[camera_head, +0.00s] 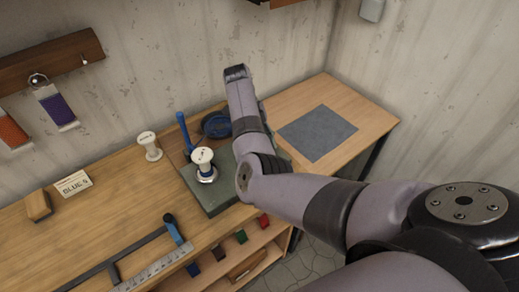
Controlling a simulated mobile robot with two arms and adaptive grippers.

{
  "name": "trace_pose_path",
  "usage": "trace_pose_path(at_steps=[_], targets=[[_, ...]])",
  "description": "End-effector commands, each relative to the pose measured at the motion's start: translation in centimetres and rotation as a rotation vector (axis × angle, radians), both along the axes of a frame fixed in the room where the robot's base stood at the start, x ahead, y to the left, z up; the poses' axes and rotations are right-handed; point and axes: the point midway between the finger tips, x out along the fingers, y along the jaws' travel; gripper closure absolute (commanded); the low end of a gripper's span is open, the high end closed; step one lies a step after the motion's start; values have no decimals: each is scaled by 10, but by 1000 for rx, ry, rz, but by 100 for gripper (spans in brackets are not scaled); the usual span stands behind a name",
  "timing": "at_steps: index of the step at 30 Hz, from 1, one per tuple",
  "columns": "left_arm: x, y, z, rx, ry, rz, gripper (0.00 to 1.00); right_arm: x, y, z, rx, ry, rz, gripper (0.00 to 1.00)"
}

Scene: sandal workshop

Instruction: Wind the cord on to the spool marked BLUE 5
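One white spool (204,156) stands on a round metal base on a dark green block, with some blue low on it. A second white spool (150,143) stands upright on the table behind and to the left. A blue upright handle (184,132) rises beside the first spool. A dark blue coil (216,125), perhaps cord, lies behind it, partly covered by my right arm. A card (74,184) reads BLUE and a digit too small to read surely. My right arm reaches over the block; its gripper is hidden. My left gripper is out of the picture.
A wooden block (38,206) lies at the left. A metal ruler (152,268) and a black bar tool with a blue grip (173,230) lie in front. A grey mat (317,133) lies bare at the right. Tagged samples hang from a wall rack (50,60).

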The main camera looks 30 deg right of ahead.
Motion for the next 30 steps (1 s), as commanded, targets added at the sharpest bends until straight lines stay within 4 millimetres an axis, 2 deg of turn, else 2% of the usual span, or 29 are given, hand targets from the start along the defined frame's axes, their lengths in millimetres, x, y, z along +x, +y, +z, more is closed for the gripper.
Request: trace_pose_path(at_steps=[16, 30], targets=[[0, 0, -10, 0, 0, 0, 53, -1, -6, -1, 0, -2, -521, 76], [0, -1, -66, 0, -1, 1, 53, -3, -7, -5, 1, -2, -844, 76]])
